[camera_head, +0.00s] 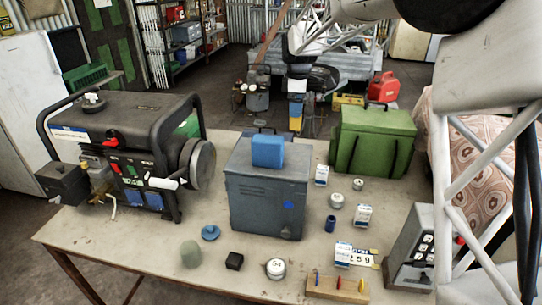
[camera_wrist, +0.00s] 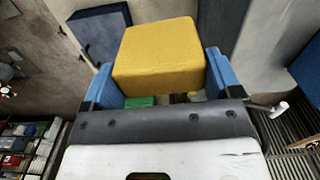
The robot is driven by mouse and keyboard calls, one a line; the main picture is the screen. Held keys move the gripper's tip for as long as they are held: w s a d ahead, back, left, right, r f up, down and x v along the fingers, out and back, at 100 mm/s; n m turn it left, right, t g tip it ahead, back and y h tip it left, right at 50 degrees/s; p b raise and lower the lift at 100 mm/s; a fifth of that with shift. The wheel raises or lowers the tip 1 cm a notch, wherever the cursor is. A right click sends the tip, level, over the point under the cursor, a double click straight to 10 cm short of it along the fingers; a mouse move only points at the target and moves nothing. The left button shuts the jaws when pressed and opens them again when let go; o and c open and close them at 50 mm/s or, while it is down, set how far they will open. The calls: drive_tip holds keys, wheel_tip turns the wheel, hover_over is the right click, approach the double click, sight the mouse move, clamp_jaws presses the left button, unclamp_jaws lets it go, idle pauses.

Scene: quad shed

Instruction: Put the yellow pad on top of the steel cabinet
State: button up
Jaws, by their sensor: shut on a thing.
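The yellow pad (camera_wrist: 158,55) is a soft-looking block held between the blue fingers of my gripper (camera_wrist: 160,80) in the wrist view. The fingers are shut on its two sides. The pad and gripper cannot be made out in the head view. The steel cabinet (camera_head: 262,203) is a grey-blue box with vents, standing upright mid-table in the head view. A blue block (camera_head: 268,151) sits on its top, in front of a dark handle. I cannot tell whether the cabinet shows in the wrist view.
A generator (camera_head: 130,145) stands left of the cabinet, a green case (camera_head: 372,141) behind right, and a grey switch box (camera_head: 409,250) front right. Small jars, boxes and a wooden block with coloured pegs (camera_head: 337,288) lie around. My arm fills the right side of the head view.

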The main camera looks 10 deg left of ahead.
drive_tip(key=s+a+r+n, duration=0.1)
drive_tip(key=s+r+n, duration=0.9)
drive_tip(key=n, duration=0.7)
drive_tip(key=shift+s+a, duration=0.25)
drive_tip(key=shift+s, duration=1.6)
drive_tip(key=shift+r, duration=0.1)
wheel_tip(320, 180, down, 6)
drive_tip(key=shift+f, duration=2)
drive_tip(key=shift+f, duration=0.15)
